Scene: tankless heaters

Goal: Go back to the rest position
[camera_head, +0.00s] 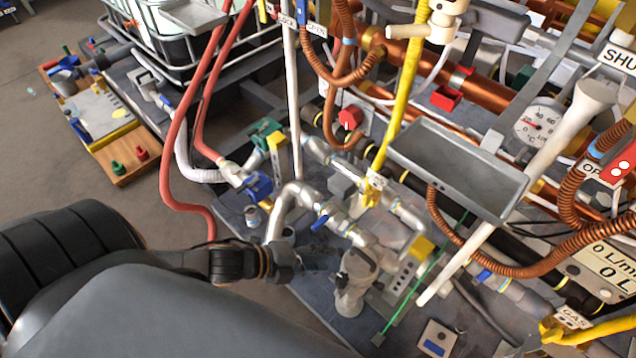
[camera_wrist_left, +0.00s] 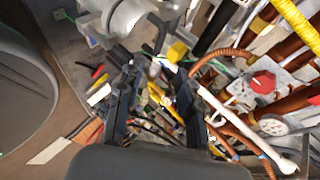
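My left gripper (camera_head: 312,262) reaches in from the left in the camera_head view. It is beside silver pipework (camera_head: 290,205) and a grey fitting (camera_head: 355,280), and its fingertips are dark and hard to make out there. In the left wrist view, the two black fingers of this gripper (camera_wrist_left: 158,75) stand apart. I see nothing clamped between them, only cluttered cables and coloured parts behind. I cannot tell whether the fingers touch the pipework. My right gripper is not in view.
Copper pipes, a grey tray (camera_head: 460,168), a dial gauge (camera_head: 540,122) and a yellow hose (camera_head: 405,85) crowd the right. A wooden board (camera_head: 128,150) lies back left. Floor at the left is clear.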

